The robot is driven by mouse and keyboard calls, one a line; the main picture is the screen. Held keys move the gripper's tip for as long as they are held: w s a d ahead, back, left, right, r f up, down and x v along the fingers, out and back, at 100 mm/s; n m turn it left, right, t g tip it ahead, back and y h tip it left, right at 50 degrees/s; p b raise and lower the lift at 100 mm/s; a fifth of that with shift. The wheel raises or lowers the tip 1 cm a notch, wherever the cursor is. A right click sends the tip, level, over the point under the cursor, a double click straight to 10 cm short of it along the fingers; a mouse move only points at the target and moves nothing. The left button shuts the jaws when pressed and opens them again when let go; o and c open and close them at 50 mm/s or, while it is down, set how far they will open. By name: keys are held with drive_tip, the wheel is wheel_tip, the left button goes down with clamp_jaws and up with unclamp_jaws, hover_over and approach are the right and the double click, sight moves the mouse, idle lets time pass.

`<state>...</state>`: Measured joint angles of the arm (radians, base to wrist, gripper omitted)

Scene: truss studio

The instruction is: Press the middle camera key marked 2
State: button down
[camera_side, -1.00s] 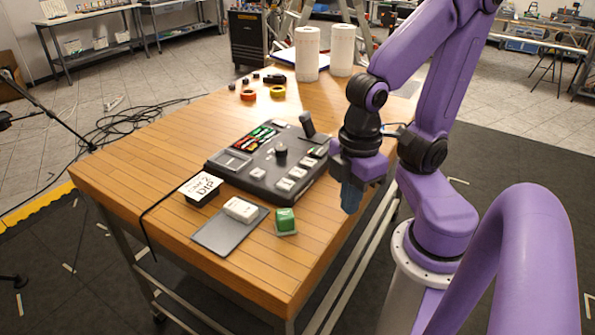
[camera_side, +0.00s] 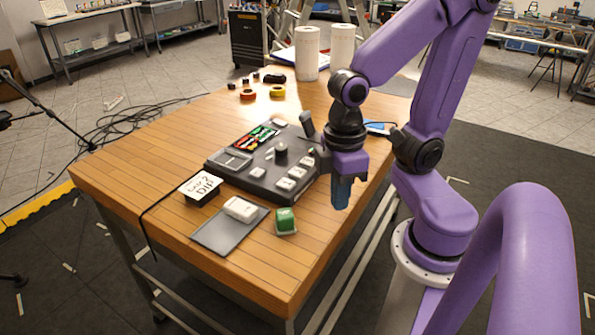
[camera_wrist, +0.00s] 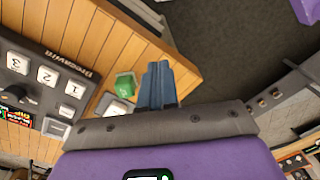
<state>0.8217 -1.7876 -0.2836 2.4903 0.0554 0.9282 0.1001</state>
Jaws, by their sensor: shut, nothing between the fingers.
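The black console (camera_side: 250,185) lies on the wooden table, with a row of three white keys along its right side. The middle key, marked 2, (camera_side: 297,172) is bare; its number reads clearly in the wrist view (camera_wrist: 47,75), between the key marked 3 (camera_wrist: 18,62) and the key marked 1 (camera_wrist: 74,88). My gripper (camera_side: 341,195) has its blue fingers together and empty, pointing down. It is to the right of the console in the side view, apart from the keys. The fingers also show in the wrist view (camera_wrist: 158,85), right of the keys.
A green block (camera_side: 286,220) stands near the console's front corner. A grey tray (camera_side: 218,238) holding a white object (camera_side: 240,209) and a lettered sign (camera_side: 200,186) lie at the front. A black lever (camera_side: 307,124) rises from the console's back. White rolls (camera_side: 306,53) stand farther back.

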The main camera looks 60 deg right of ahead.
drive_tip(key=w+d+m+y, duration=0.1)
drive_tip(key=w+m+y, duration=0.2)
drive_tip(key=w+m, duration=0.75)
drive_tip(key=w+d+m+y, duration=0.2)
drive_tip(key=w+m, duration=0.3)
drive_tip(key=m, duration=1.1)
drive_tip(key=d+r+m+t, duration=0.1)
drive_tip(key=d+m+t, duration=0.3)
drive_tip(key=m, duration=0.6)
drive_tip(key=w+d+r+m+t, duration=0.1)
drive_tip(key=d+r+m+t, duration=0.1)
drive_tip(key=d+m, duration=0.5)
drive_tip(key=m+t, duration=0.1)
drive_tip(key=m, duration=0.3)
drive_tip(key=shift+d+t, duration=0.25)
drive_tip(key=shift+t, duration=0.15)
